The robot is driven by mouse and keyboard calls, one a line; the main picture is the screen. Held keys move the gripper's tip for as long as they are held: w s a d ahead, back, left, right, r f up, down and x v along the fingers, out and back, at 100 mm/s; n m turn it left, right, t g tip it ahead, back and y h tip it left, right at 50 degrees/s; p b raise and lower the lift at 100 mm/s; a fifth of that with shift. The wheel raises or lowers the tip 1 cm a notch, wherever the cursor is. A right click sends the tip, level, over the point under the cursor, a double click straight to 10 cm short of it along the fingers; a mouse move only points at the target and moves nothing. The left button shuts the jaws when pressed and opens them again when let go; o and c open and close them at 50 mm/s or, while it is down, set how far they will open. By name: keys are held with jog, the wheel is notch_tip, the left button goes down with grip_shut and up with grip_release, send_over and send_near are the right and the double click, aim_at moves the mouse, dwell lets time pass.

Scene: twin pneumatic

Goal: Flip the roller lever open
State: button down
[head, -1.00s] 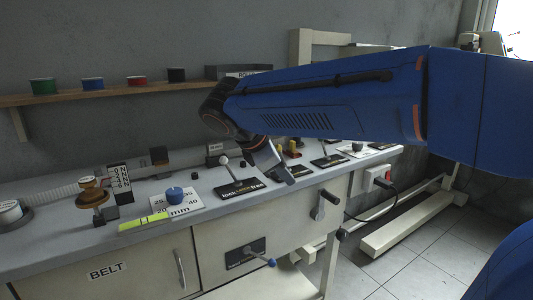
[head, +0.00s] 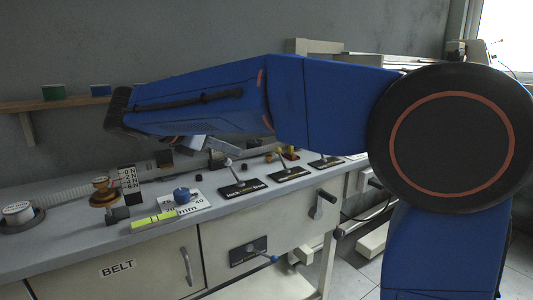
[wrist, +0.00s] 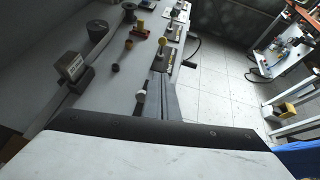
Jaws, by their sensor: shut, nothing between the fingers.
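Several levers on black plates stand in a row along the bench's front edge. The nearest plate (head: 243,188) has a lever with a white ball knob (head: 228,162), leaning left. A second plate (head: 288,174) with its own lever is farther right. The small labels are unreadable, so I cannot tell which is the roller lever. My gripper (head: 222,148) is shut and empty, pointing right above the nearest lever. Contact is unclear.
A blue knob (head: 181,194) on a scale plate and a brass-coloured pulley (head: 103,193) stand on the bench's left part. A crank handle (head: 326,197) sticks out from the bench front. Open floor (wrist: 215,85) lies right of the bench.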

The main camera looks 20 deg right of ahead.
send_near(281, 157)
jog(key=f, duration=0.3)
jog(key=shift+a, duration=0.35)
jog(key=shift+w+d+r, duration=0.2)
jog(key=shift+w+d, duration=0.05)
jog(key=shift+d, duration=0.2)
jog(key=shift+w+d+r, duration=0.2)
jog(key=shift+w+d, duration=0.1)
jog(key=shift+d, duration=0.2)
jog(key=shift+w+d+r, duration=0.2)
jog(key=shift+w+d, duration=0.2)
jog(key=shift+d, duration=0.3)
jog(key=shift+r, duration=0.1)
